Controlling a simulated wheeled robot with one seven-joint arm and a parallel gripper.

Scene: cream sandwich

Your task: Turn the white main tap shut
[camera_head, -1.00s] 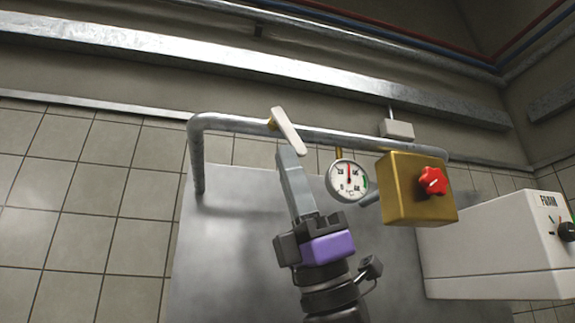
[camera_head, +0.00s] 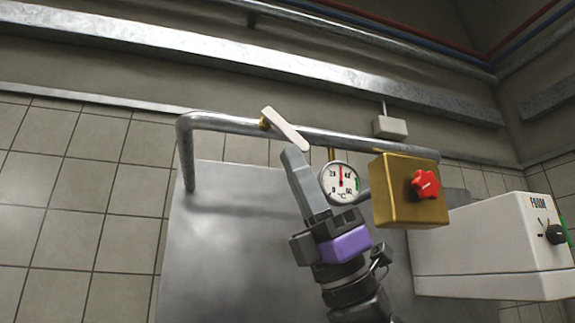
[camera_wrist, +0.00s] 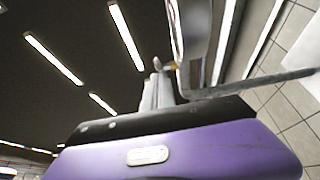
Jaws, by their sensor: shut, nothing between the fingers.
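The white tap lever (camera_head: 286,129) sits on a brass fitting (camera_head: 264,124) on the grey pipe. It lies slantwise across the pipe, its upper end to the left and its lower end to the right. My gripper (camera_head: 291,153) is shut with nothing between its fingers. Its tips are right by the lower right part of the lever, below it in the picture; I cannot tell for sure whether they touch. In the wrist view my shut fingers (camera_wrist: 157,88) stand beyond the purple gripper body, and the lever is hard to make out.
A round gauge (camera_head: 342,183) hangs just right of my fingers. A brass box with a red knob (camera_head: 425,184) is further right, then a white FOAM box (camera_head: 485,250). The grey pipe (camera_head: 225,121) runs along the wall. Free room lies left of my arm.

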